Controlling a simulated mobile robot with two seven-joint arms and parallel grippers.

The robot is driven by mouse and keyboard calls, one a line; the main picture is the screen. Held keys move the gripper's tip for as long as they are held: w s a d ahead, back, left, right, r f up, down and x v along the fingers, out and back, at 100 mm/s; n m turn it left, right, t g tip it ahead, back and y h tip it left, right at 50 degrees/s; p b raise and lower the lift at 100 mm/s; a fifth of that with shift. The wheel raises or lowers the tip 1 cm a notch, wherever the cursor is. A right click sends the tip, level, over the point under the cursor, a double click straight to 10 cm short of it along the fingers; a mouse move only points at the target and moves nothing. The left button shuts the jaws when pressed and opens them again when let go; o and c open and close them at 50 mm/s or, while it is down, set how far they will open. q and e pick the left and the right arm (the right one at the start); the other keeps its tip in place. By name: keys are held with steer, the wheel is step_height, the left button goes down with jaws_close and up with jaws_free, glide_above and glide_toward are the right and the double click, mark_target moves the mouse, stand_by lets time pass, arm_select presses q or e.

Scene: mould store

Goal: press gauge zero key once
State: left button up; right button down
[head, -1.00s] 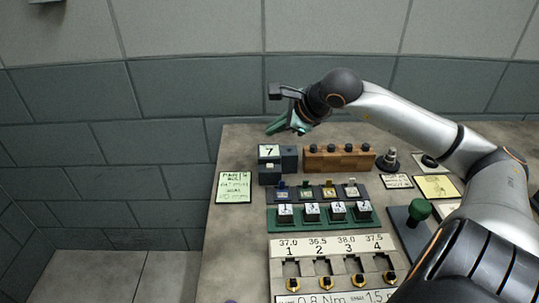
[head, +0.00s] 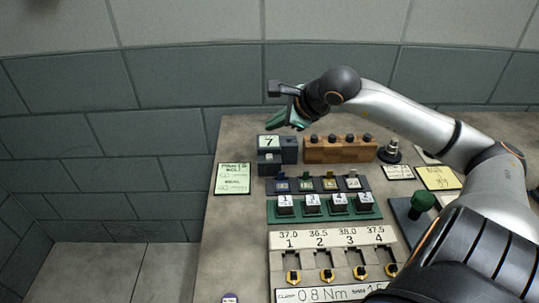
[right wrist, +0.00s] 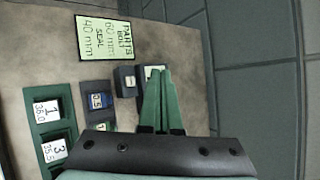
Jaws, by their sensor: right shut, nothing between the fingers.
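The gauge (head: 288,152) is a small dark blue-grey block at the back left of the bench, with a white display reading 7 (head: 270,142). A lower block at its front carries a small pale key (head: 268,158). My right gripper (head: 277,117), with green fingers, is shut and empty above and behind the gauge, apart from it in the head view. In the right wrist view the shut fingers (right wrist: 157,72) partly cover the display, and the key block (right wrist: 126,82) shows to their left. I cannot tell the height gap. My left gripper is out of view.
A wooden block with dark knobs (head: 340,151) stands right of the gauge. In front are a dark tray (head: 317,185), a green rack of numbered cubes (head: 324,208) and a numbered clamp panel (head: 332,240). A green card (head: 232,178) lies left. A green-knobbed device (head: 421,203) stands right.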

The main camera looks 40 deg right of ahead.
steer(key=b, duration=0.3)
glide_above(270, 157)
steer(key=f, duration=0.5)
steer(key=shift+s+d+f, duration=0.25)
steer(key=shift+s+f, duration=0.05)
steer(key=shift+s, duration=0.1)
steer(key=shift+f+b, duration=0.25)
steer(key=shift+b, duration=0.1)
steer(key=shift+f, duration=0.2)
steer(key=shift+r, duration=0.1)
arm_select(q)
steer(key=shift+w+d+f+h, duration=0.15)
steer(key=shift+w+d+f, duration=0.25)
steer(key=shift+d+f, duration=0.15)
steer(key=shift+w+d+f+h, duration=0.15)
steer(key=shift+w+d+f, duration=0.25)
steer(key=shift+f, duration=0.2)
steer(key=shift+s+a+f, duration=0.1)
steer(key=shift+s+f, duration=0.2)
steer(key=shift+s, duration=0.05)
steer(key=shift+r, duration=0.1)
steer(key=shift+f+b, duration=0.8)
steer(key=shift+b, duration=0.15)
arm_select(e)
steer(key=shift+f, duration=0.45)
